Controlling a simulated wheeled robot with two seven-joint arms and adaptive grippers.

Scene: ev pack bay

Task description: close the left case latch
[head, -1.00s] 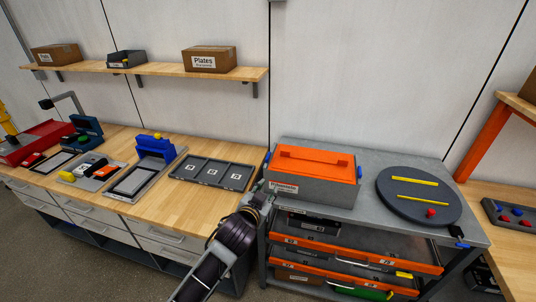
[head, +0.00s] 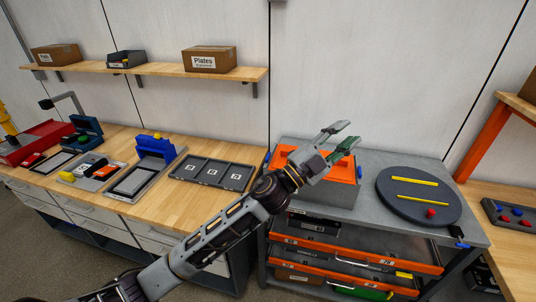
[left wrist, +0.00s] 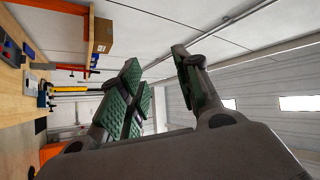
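The case (head: 325,190) is a grey box with an orange lid (head: 286,160), on the grey cart top. The lid lies on the box. A small blue latch (head: 267,157) shows at the case's left end, and another blue latch (head: 359,172) at its right end. Both are too small to tell whether they are open or shut. My left gripper (head: 347,136) is above the case and hides much of the lid and front. Its fingers are apart and empty; the left wrist view shows the same gap (left wrist: 160,78). My right gripper is not in view.
A dark round turntable (head: 418,212) with yellow bars and a red knob stands right of the case. Orange-fronted drawers (head: 350,250) are below. A wooden bench (head: 200,205) with trays and fixtures is at left. The space above the turntable is clear.

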